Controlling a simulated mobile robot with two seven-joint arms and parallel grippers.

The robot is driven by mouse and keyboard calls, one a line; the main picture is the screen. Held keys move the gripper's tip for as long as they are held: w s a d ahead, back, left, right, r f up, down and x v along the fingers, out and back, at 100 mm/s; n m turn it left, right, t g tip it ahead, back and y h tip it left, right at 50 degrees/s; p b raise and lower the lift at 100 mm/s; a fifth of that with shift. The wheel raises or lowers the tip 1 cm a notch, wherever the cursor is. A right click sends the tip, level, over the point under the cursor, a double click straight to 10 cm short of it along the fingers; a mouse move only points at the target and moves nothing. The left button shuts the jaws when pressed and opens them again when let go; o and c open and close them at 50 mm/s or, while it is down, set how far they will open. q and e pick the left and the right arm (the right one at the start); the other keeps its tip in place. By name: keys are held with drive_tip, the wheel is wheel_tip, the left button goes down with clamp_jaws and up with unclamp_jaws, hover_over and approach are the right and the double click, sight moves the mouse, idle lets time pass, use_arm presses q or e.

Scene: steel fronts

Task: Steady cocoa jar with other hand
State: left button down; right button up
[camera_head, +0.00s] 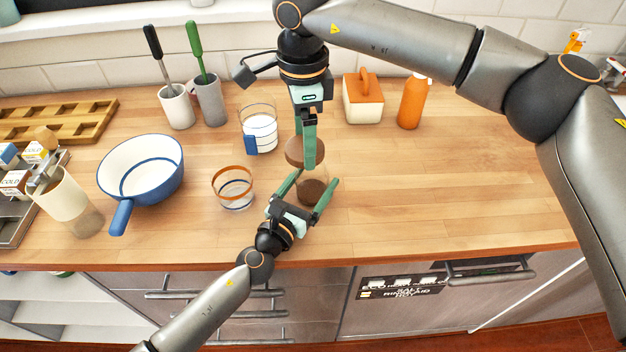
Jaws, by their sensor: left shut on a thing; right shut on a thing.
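The cocoa jar (312,190) is a clear jar with brown powder in it, standing on the wooden counter in the middle. Its round brown lid (293,151) is at the top. My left gripper (306,197) comes from the front edge, with its green fingers on either side of the jar body, shut on it. My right gripper (307,150) reaches down from above, its green fingers shut at the lid. The fingers hide part of the lid and the jar's upper body. I cannot tell whether the lid sits fully on the jar.
Left of the jar stand a glass with an orange rim (233,188) and a glass of white content (260,130). A blue saucepan (142,168) is further left. A lidded box (362,100) and an orange bottle (413,102) stand behind. The counter's right side (450,180) is clear.

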sight(290, 148)
use_arm(q)
drive_tip(key=shift+s+f, duration=0.1)
drive_tip(key=shift+f, duration=0.3)
unclamp_jaws()
use_arm(e)
drive_tip(key=s, duration=0.1)
drive_tip(key=s+a+r, duration=0.1)
drive_tip(key=s, duration=0.1)
drive_tip(key=s+a+r, duration=0.1)
drive_tip(key=shift+s+a+r, duration=0.1)
drive_tip(key=shift+s+r, duration=0.15)
use_arm(q)
drive_tip(key=v, duration=1.1)
drive_tip(key=shift+s+a, duration=0.1)
drive_tip(key=shift+s, duration=0.05)
drive_tip(key=shift+s+a+r, duration=0.1)
drive_tip(key=shift+s+a, duration=0.1)
drive_tip(key=shift+s, duration=0.05)
drive_tip(key=shift+r, duration=0.1)
